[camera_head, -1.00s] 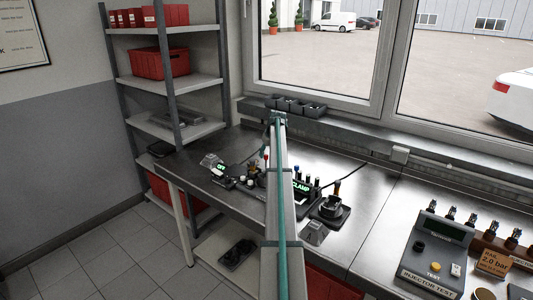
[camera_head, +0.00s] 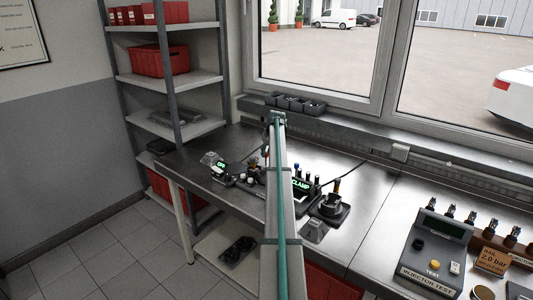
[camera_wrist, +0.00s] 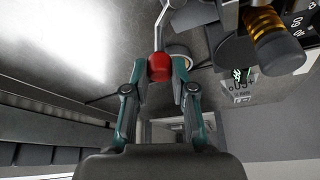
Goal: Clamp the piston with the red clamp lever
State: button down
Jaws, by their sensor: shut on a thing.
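The red ball knob (camera_wrist: 160,64) of the clamp lever is in the wrist view, on a thin bent metal rod (camera_wrist: 166,17). My gripper (camera_wrist: 159,74) is shut on the knob, one finger on each side. A ribbed brass-coloured cylinder with a dark end (camera_wrist: 262,22) sits right of the lever; I cannot tell whether it is the piston. In the head view my arm hides most of the gripper and lever. A brown-topped part (camera_head: 253,163) shows just left of the arm, and a green-lit CLAMP sign (camera_head: 301,185) just right of it.
A small green display (camera_head: 221,164) stands left on the bench. A dark fixture (camera_head: 329,207) with an upright part is right of the CLAMP sign. The injector tester (camera_head: 431,250) is further right. Small dark bins (camera_head: 295,104) line the sill. Bare bench (camera_head: 375,190) lies between the fixtures.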

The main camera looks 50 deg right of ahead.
jog(key=shift+s, duration=0.1)
jog(key=shift+s+a+m+g+h+b, duration=0.1)
jog(key=shift+s+m+g+h+b, duration=0.65)
jog(key=shift+m, duration=1.9)
jog(key=shift+s+d+m+g+h+b, duration=0.1)
jog(key=shift+s+m+g+h+b, duration=0.15)
jog(key=shift+s+m+g+b, duration=1.65)
jog(key=shift+w+a+m+t+h+b, duration=0.1)
jog(key=shift+w+m+t+h+b, duration=0.35)
jog(key=shift+m, duration=2.9)
jog(key=shift+s+g, duration=0.2)
jog(key=shift+g, duration=0.1)
jog(key=c, duration=1)
grip_release()
jog(key=shift+a, duration=0.1)
